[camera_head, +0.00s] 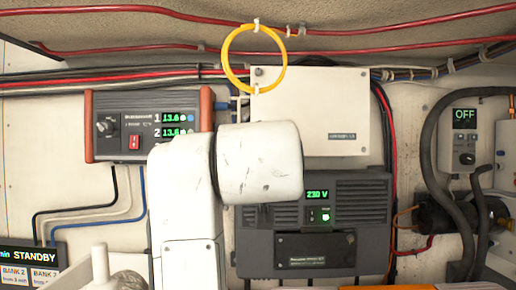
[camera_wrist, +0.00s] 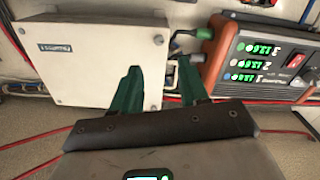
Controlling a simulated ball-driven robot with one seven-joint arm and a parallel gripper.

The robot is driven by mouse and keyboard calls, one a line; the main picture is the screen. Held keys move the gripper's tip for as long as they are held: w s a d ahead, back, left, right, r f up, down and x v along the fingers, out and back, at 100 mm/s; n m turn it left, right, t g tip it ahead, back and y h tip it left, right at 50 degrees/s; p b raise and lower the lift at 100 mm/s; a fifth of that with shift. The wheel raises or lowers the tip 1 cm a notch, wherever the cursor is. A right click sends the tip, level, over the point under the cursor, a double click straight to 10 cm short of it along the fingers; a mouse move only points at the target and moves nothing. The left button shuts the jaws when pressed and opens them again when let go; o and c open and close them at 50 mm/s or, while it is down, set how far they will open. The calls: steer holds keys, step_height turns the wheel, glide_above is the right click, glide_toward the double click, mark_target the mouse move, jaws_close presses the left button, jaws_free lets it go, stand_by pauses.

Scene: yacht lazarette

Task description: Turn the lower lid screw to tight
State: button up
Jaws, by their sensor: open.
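The white lid box (camera_head: 315,105) is on the wall at upper centre in the head view. One dark screw (camera_head: 258,72) shows at its upper left corner; my white arm covers its lower left corner. In the wrist view the box (camera_wrist: 90,65) appears upside down at left, and the lower lid screw (camera_wrist: 158,40) shows as a small dark dot near its right edge. My gripper (camera_wrist: 159,64) has two green fingers, spread apart with nothing between them. The fingertips are close to the box's edge, below the screw in the picture. In the head view the gripper is hidden.
A charger with green digits (camera_head: 150,125) is left of the box; a dark 230 V unit (camera_head: 330,230) is below. Red cables (camera_head: 400,48) run above.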

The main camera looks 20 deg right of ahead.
steer(key=p+x, duration=0.3)
steer(key=x, duration=0.6)
steer(key=shift+w+d, duration=0.15)
steer(key=shift+w, duration=0.2)
steer(key=shift+f, duration=0.1)
steer(key=shift+c, duration=0.2)
jaws_close()
